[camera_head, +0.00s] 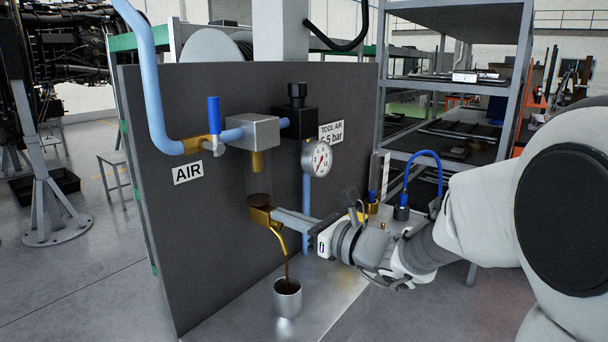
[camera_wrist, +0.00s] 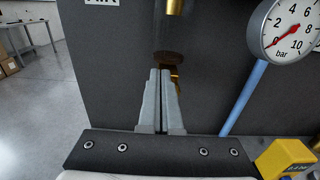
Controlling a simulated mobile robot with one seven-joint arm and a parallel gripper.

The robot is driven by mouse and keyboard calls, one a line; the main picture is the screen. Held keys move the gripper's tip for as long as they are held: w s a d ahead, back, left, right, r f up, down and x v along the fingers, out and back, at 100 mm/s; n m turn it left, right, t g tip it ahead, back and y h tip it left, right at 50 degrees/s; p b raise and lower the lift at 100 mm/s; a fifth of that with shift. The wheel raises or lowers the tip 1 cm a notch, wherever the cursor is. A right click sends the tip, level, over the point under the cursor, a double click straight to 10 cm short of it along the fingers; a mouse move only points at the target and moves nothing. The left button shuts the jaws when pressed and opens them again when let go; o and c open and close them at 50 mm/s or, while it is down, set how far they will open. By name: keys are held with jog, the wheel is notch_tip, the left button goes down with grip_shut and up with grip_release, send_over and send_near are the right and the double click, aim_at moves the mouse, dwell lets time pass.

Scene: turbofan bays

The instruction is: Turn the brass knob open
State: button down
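The brass knob (camera_head: 262,215) is at the bottom of the dark filter bowl on the panel. Brown liquid runs from its curved brass spout (camera_head: 279,238) into a small metal cup (camera_head: 287,300) on the bench. My gripper (camera_head: 277,213) reaches in from the right, its fingertips at the knob. In the wrist view its fingers (camera_wrist: 162,75) are almost together below the bowl (camera_wrist: 167,58). They hide most of the knob, and some brass shows just right of the tips. The gripper looks shut on the knob, though the contact itself is hidden.
A pressure gauge (camera_head: 318,159) hangs right of the bowl, its needle near zero in the wrist view. A blue-handled valve (camera_head: 215,125) sits on the air pipe at upper left. Brass and blue-hosed fittings (camera_head: 402,209) stand on the bench beyond my wrist.

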jog(key=v, duration=0.6)
jog(key=shift+r, duration=0.2)
jog(key=s+a+f+n+g+h, duration=0.1)
jog(key=s+f+n+g, duration=0.15)
jog(key=s+n, duration=0.4)
jog(key=s+a+f+n+g+h, duration=0.2)
jog(key=s+n+g, duration=0.2)
jog(key=s+n, duration=0.25)
jog(key=s+d+f+n+h, duration=0.4)
jog(key=s+d+n+h, duration=0.3)
jog(key=s+d+n, duration=0.1)
jog(key=d+n+h, duration=0.4)
jog(key=d, duration=0.3)
notch_tip(320, 180, up, 16)
jog(key=s+t+p, duration=0.1)
jog(key=p, duration=1.4)
jog(key=shift+d+n, duration=0.3)
jog(key=shift+d, duration=0.05)
